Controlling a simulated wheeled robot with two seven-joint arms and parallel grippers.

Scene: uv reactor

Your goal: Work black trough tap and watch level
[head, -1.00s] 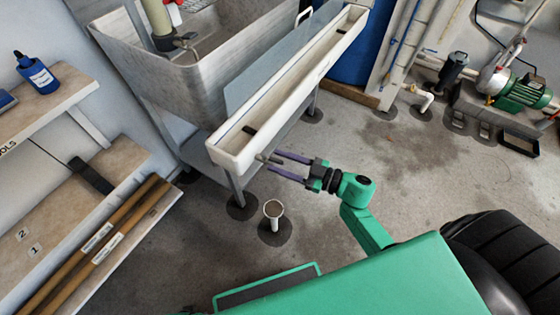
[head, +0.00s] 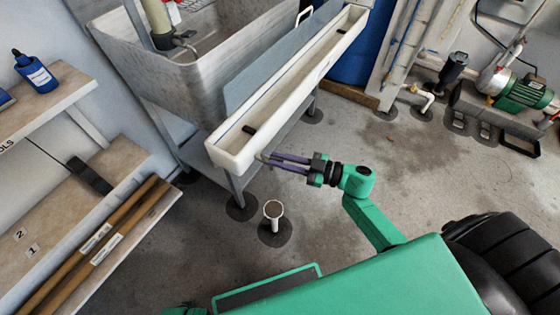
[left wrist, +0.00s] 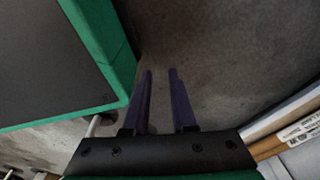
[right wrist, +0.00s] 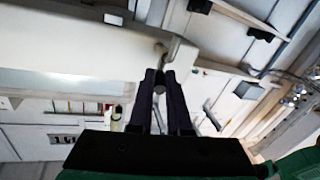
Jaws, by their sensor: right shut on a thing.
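The long white trough (head: 230,157) runs diagonally beside the grey sink, with a dark block inside it. A small tap (head: 263,156) sticks out near its front end, mostly hidden by my fingers. My right gripper (head: 267,158) is shut on this tap, its purple fingers close together at the trough's near end. My left gripper (left wrist: 160,74) is open and empty over the floor. The water level in the trough cannot be made out.
The sink (head: 165,85) is behind. A shelf (head: 120,160) with rods and a blue bottle (head: 36,72) is at left. A green pump (head: 525,95) stands at right. Middle floor is clear.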

